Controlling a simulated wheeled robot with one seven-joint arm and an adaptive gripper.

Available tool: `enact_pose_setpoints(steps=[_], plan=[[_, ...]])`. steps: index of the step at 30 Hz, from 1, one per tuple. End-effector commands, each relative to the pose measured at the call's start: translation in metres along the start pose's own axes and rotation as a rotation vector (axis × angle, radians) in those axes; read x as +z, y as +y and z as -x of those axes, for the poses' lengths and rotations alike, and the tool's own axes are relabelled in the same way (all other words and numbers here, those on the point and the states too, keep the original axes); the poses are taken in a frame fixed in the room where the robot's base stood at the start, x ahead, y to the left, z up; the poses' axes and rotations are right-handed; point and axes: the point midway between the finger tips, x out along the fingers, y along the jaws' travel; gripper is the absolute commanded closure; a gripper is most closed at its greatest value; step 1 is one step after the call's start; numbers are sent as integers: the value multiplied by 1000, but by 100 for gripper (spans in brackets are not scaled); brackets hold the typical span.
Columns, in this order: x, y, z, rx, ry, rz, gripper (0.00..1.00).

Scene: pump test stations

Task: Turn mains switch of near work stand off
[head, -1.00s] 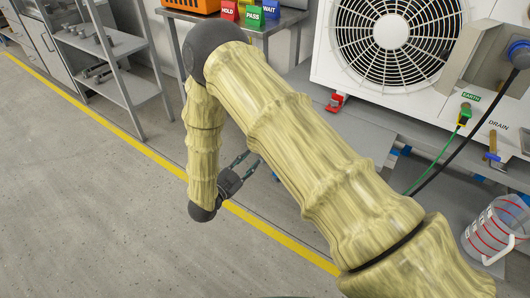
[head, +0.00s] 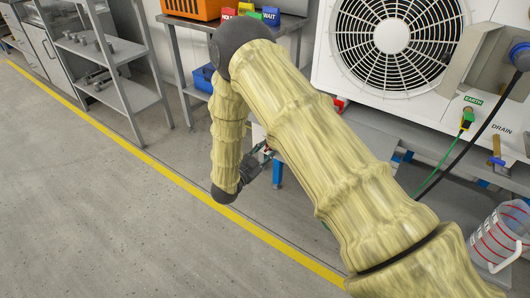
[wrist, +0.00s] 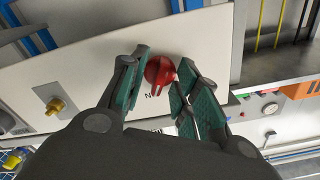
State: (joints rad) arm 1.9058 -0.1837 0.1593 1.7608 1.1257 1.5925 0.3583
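The mains switch (wrist: 160,71) is a red rotary knob on a pale panel (wrist: 85,70), seen in the wrist view. A label below it is mostly covered; only an "N" shows. My gripper (wrist: 162,82) has its green-padded fingers apart, one on each side of the knob. The knob sits between and just beyond the fingertips; whether a pad touches it cannot be told. In the head view my gripper (head: 262,156) is below the bench by the pump stand, and my arm hides most of the panel there.
A brass fitting (wrist: 55,105) sticks out of the panel to the left. A white unit with a fan (head: 393,38) stands on the bench, with a green earth cable (head: 440,160). A measuring jug (head: 497,235) is at the right. The floor at the left is clear.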

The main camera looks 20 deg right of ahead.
Motion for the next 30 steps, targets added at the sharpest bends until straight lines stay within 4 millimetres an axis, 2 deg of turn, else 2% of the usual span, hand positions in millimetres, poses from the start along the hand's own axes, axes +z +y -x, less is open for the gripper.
enact_pose_setpoints(steps=[8,13,14,23,30], plan=[[0,0,-1,0,0,0,69],[0,0,-1,-1,0,0,98],[0,0,-1,-1,0,0,100],[0,0,-1,-1,0,12,100],[-2,-1,0,-1,0,102,100]])
